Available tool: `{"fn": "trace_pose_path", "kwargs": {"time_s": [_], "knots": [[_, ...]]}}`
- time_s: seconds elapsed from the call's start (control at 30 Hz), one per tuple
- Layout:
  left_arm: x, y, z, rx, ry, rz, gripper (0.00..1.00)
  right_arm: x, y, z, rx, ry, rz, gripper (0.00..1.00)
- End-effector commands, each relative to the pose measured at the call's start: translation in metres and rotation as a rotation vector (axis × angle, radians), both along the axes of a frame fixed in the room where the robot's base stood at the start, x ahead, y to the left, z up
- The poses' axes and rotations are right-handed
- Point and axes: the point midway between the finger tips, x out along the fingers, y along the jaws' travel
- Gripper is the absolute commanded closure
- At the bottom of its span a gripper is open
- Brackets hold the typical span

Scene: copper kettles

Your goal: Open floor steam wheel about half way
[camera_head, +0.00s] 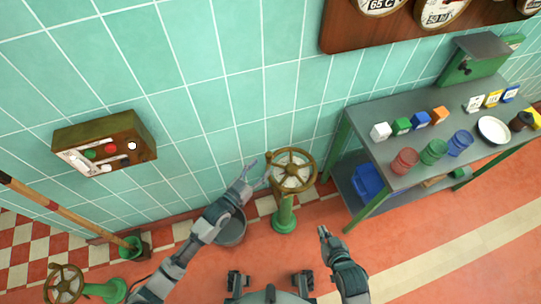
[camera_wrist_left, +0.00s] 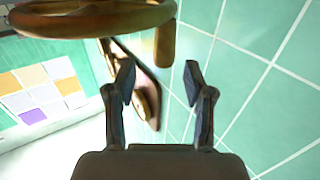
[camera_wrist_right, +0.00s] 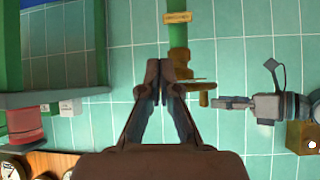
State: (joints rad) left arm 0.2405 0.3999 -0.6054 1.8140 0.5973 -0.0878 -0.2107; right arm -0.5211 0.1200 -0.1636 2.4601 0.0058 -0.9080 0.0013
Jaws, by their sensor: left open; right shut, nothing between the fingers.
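A brass handwheel (camera_head: 291,170) tops a green floor pedestal (camera_head: 285,215) in the middle of the head view. A second brass wheel (camera_head: 64,285) on a green fitting is low at the left. My left gripper (camera_head: 257,173) is open just left of the central wheel, apparently empty. In the left wrist view the wheel's rim (camera_wrist_left: 90,18) and a brass peg (camera_wrist_left: 165,45) are above the open fingers (camera_wrist_left: 158,80); contact cannot be told. My right gripper (camera_head: 323,232) is shut and empty, right of the pedestal. In the right wrist view its fingertips (camera_wrist_right: 159,72) meet near the distant wheel (camera_wrist_right: 200,88).
A grey table (camera_head: 385,150) with coloured cubes, canisters and a plate stands at the right. A grey bucket (camera_head: 232,229) is behind my left arm. A control box (camera_head: 104,145) and gauges (camera_head: 440,12) are on the tiled wall. Red floor is clear at front right.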

Motion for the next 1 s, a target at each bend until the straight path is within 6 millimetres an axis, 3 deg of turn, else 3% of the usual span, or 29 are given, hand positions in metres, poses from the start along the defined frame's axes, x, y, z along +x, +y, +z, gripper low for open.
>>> {"fn": "trace_pose_path", "kwargs": {"time_s": [0.1,0.3,0.7,0.73,0.93,1.0], "knots": [[0.021,-0.015,-0.002,-0.002,0.0,0.0,0.47,0.011,0.007,0.006,0.02,-0.078,0.003,1.0],[0.043,-0.031,-0.002,-0.004,0.002,0.0,0.47,0.024,0.014,0.019,0.045,-0.179,0.006,1.0],[0.051,-0.04,0.0,0.001,0.0,0.0,0.47,0.028,0.013,0.025,0.057,-0.219,0.007,1.0],[0.051,-0.04,0.0,0.001,0.0,0.0,0.5,0.028,0.013,0.025,0.055,-0.217,0.007,1.0],[0.05,-0.039,-0.001,0.0,0.0,-0.001,1.0,0.029,0.014,0.024,0.056,-0.217,0.006,1.0],[0.05,-0.038,-0.001,-0.001,0.001,-0.001,1.0,0.029,0.014,0.024,0.056,-0.217,0.006,1.0]]}}
